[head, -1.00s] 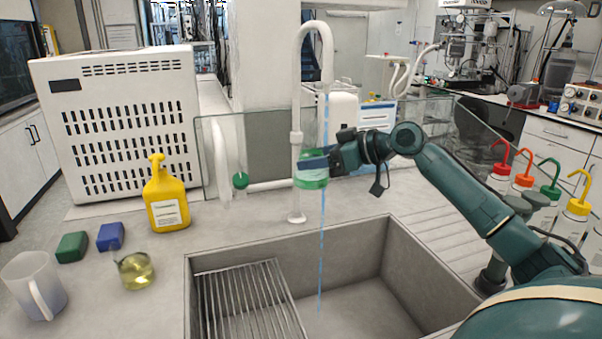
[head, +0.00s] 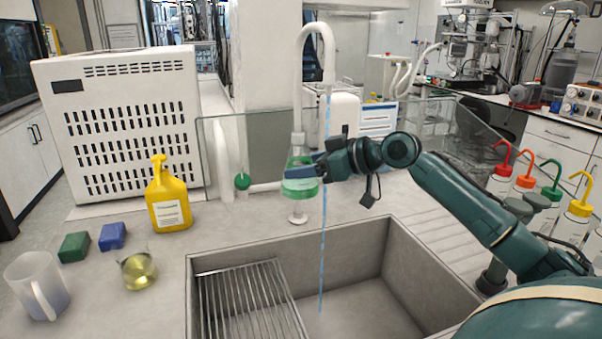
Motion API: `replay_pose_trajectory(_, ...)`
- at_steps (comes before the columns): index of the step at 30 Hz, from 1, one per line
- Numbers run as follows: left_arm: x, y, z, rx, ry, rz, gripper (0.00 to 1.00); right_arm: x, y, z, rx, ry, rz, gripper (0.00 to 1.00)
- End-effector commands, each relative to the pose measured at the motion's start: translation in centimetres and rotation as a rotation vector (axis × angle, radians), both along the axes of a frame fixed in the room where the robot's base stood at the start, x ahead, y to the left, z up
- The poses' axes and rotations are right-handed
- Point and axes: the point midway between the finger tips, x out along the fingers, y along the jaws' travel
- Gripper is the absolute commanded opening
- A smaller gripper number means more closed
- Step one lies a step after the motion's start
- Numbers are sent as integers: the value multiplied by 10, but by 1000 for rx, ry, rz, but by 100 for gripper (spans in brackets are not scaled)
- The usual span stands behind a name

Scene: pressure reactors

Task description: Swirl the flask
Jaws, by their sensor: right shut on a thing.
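A clear flask with green liquid (head: 298,187) is held upright above the back edge of the sink, in front of the white tap column. My right gripper (head: 318,169) comes in from the right and is shut on this flask at its upper part. The fingers partly hide the flask. A thin blue stream of water runs from the tap down into the sink, close beside the flask on its right. My left gripper is not in view.
The white tap (head: 302,60) rises behind the sink (head: 360,290), which has a wire rack (head: 250,305) at left. A yellow bottle (head: 167,200), sponges (head: 112,236) and a white jug (head: 38,285) stand at left. Wash bottles (head: 575,215) line the right.

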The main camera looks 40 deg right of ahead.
Motion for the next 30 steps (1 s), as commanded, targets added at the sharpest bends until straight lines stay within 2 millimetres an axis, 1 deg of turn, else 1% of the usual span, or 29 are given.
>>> replay_pose_trajectory(5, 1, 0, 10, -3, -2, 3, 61, 0, 0, 11, 0, -3, -1, 35)
replay_pose_trajectory(15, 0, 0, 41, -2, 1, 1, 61, 0, 0, 47, 1, -4, -1, 35)
replay_pose_trajectory(17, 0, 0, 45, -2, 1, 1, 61, 0, 0, 51, 1, -4, -1, 35)
replay_pose_trajectory(30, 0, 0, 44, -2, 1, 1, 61, 0, 0, 51, 0, -3, -1, 35)
